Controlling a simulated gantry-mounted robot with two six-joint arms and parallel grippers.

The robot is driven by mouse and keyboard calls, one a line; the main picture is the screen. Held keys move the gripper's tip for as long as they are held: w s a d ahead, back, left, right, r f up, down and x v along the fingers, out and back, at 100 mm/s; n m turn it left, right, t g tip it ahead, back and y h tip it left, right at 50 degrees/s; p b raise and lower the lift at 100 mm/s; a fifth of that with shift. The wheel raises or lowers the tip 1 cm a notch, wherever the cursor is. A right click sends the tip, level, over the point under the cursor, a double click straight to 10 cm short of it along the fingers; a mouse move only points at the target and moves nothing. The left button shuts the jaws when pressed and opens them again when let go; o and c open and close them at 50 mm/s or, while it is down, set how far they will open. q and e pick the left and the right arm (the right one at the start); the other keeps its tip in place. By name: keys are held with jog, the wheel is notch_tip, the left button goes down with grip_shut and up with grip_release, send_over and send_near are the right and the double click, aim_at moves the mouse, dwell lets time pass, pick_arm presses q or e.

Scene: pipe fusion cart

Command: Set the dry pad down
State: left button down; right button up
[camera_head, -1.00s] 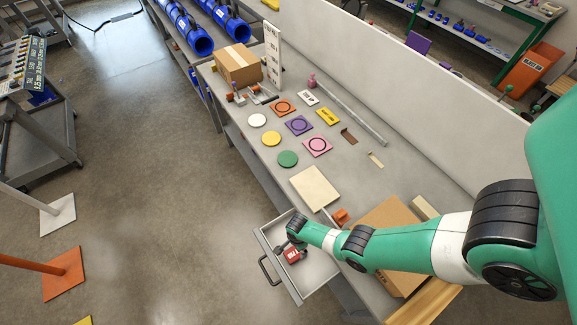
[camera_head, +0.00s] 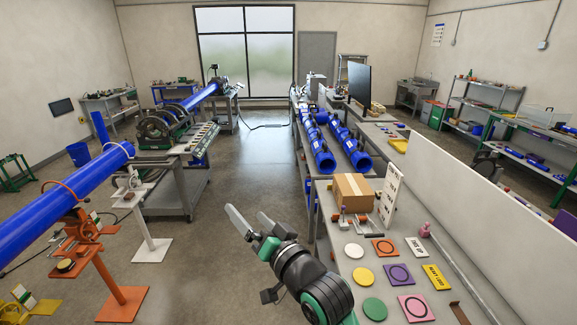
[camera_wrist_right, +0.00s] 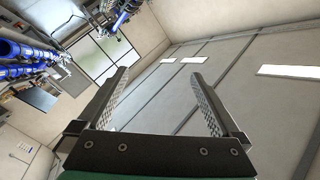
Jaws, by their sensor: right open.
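My right gripper (camera_head: 252,222) is raised over the aisle at the bench's left side. Its two fingers are apart with nothing between them. In the right wrist view the open fingers (camera_wrist_right: 163,105) point up toward the ceiling and the gap is empty. I cannot tell which thing is the dry pad. Flat round pieces, white (camera_head: 354,251), yellow (camera_head: 364,275) and green (camera_head: 374,308), lie on the grey bench (camera_head: 327,215). Square pieces with ring marks, orange (camera_head: 384,248), purple (camera_head: 399,274) and pink (camera_head: 415,307), lie beside them. My left gripper is not in view.
A cardboard box (camera_head: 353,192) and an upright white board (camera_head: 391,193) stand at the bench's far end. Blue pipes (camera_head: 345,145) lie beyond. A long blue pipe (camera_head: 60,200) and orange stand (camera_head: 100,285) are at left. The middle aisle floor is open.

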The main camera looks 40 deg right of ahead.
jog(key=s+a+r+n+t+y, duration=0.1)
jog(key=s+a+r+n+t, duration=0.1)
jog(key=s+r, duration=0.4)
jog(key=s+a+r+n+t+y, duration=0.1)
jog(key=s+r+n+t, duration=0.3)
jog(key=r, duration=0.9)
jog(key=s+a+r+n+t+y, duration=0.1)
jog(key=s+a+r+n+t, duration=0.2)
jog(key=s+r, duration=0.6)
jog(key=shift+s+a+r+t, duration=0.25)
jog(key=shift+s+a+t, duration=0.05)
jog(key=shift+s+a, duration=0.2)
